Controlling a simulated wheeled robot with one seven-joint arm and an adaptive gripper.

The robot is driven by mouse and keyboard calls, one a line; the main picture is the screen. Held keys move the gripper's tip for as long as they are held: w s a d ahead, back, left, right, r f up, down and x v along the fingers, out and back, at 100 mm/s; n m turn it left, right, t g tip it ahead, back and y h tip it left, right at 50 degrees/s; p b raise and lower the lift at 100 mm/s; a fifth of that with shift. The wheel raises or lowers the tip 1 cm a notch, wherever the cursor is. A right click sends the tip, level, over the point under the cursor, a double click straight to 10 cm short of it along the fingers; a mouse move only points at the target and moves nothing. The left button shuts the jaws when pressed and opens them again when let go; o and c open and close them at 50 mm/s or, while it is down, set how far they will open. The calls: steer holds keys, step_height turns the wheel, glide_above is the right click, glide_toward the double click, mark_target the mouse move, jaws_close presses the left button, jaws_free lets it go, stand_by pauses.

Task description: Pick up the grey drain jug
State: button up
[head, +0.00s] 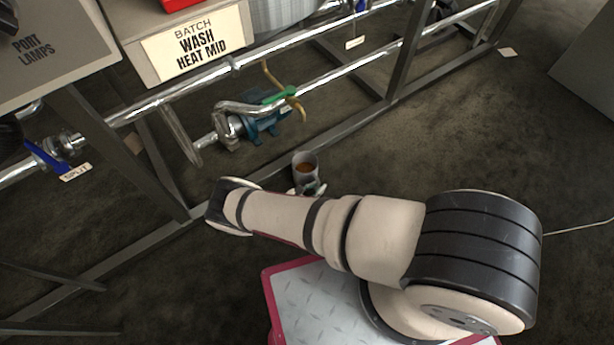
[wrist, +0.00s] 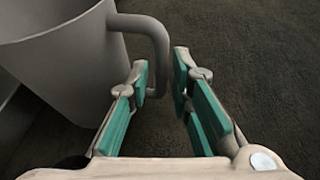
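The grey drain jug (head: 305,160) stands on the dark floor in the head view, with brown liquid inside. In the wrist view the jug (wrist: 60,65) fills the upper left, with its handle (wrist: 150,32) curving down on its right side. My gripper (wrist: 161,75) is open, with teal pads on both fingers. The lower part of the handle shows between the fingertips, with a gap to the right finger; I cannot tell if the left finger touches it. In the head view my forearm hides most of the gripper.
Pipes with a teal pump (head: 262,125) and a green-handled valve (head: 281,97) run behind the jug on a grey frame (head: 340,135). A sign box (head: 195,45) hangs above. Open floor (head: 470,130) lies to the right.

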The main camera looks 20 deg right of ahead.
steer(key=shift+w+d+f, duration=0.3)
steer(key=shift+w+d, duration=0.05)
steer(key=shift+d, duration=0.2)
jaws_close()
steer(key=shift+r, duration=0.15)
